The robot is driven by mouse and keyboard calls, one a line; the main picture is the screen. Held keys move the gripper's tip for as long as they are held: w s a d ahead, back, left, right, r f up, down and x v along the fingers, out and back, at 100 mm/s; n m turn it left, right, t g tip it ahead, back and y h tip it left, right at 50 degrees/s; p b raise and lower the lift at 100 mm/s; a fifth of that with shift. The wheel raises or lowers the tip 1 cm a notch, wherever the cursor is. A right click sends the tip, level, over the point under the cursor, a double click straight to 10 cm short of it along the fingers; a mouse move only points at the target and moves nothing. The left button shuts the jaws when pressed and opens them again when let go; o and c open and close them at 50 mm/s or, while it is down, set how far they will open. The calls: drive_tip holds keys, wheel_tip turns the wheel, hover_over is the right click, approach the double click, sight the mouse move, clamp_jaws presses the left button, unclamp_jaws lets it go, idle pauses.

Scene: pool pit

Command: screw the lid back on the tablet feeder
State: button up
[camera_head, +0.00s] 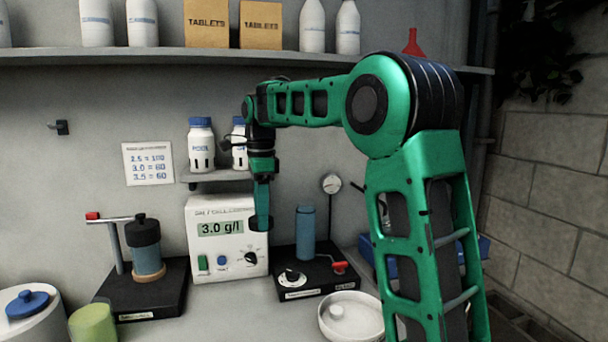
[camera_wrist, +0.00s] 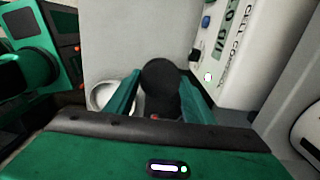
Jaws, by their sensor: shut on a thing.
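My gripper (camera_head: 262,215) hangs fingers down in front of the right side of the white control box. In the wrist view it is shut on a round black lid (camera_wrist: 160,76), with a green finger on each side. The lid is held in the air. A blue upright cylinder (camera_head: 305,230), which looks like the tablet feeder, stands on a black base (camera_head: 318,291) to the right of my gripper, with no black lid seen on it. The base has a red-handled valve (camera_head: 339,267) and a dial. Its label is too small to read.
A black-capped canister (camera_head: 144,247) stands on another black base at left. The white box (camera_head: 203,265) reads 3.0 g/l. A round white dish (camera_head: 329,330) holding a white tablet lies in front of the feeder base. A small shelf (camera_head: 214,176) with bottles and a gauge (camera_head: 331,184) are behind.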

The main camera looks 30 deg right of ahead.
drive_tip(key=w+d+r+m, duration=0.1)
drive_tip(key=w+d+r, duration=0.25)
drive_tip(key=d, duration=0.55)
drive_tip(key=w+d+r+m, duration=0.1)
drive_tip(key=w+d+r, duration=0.25)
drive_tip(key=d, duration=0.55)
wheel_tip(320, 180, down, 7)
drive_tip(key=shift+w+d+f, duration=0.15)
drive_tip(key=shift+w+d, duration=0.15)
drive_tip(key=shift+w, duration=0.15)
drive_tip(key=shift+f, duration=0.35)
idle(1.5)
